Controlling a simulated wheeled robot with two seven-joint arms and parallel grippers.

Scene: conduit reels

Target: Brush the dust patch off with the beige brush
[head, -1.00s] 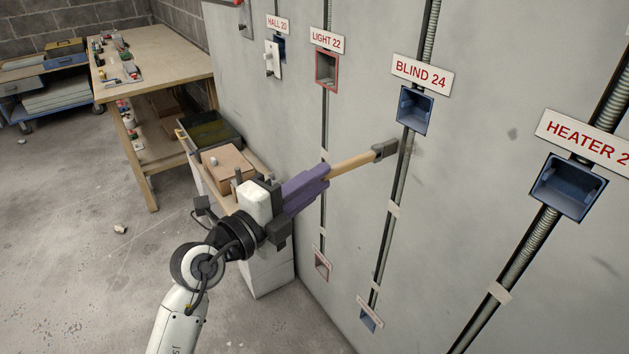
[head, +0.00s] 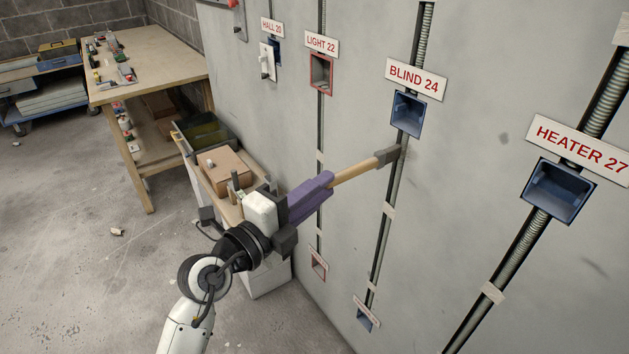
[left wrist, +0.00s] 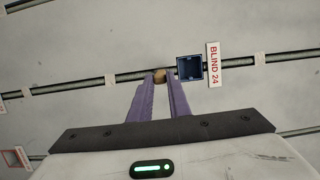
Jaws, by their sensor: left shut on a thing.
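My left gripper (head: 325,182), with long purple fingers, is shut on the beige brush (head: 355,170). The brush has a beige handle and a dark grey head (head: 387,156). The head is at the wall over the conduit channel, just below the blue box under the BLIND 24 label (head: 416,79). I cannot tell whether it touches the wall. In the left wrist view, the handle end (left wrist: 159,76) shows between the fingertips, beside the blue box (left wrist: 190,68). I cannot clearly make out a dust patch at the brush head. My right gripper is not in view.
The grey wall carries more conduit channels and boxes, labelled LIGHT 22 (head: 322,45) and HEATER 27 (head: 583,146). Dark smudges (head: 504,138) mark the wall. A cardboard box (head: 222,172) stands behind my left gripper. A wooden table (head: 160,68) is farther back.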

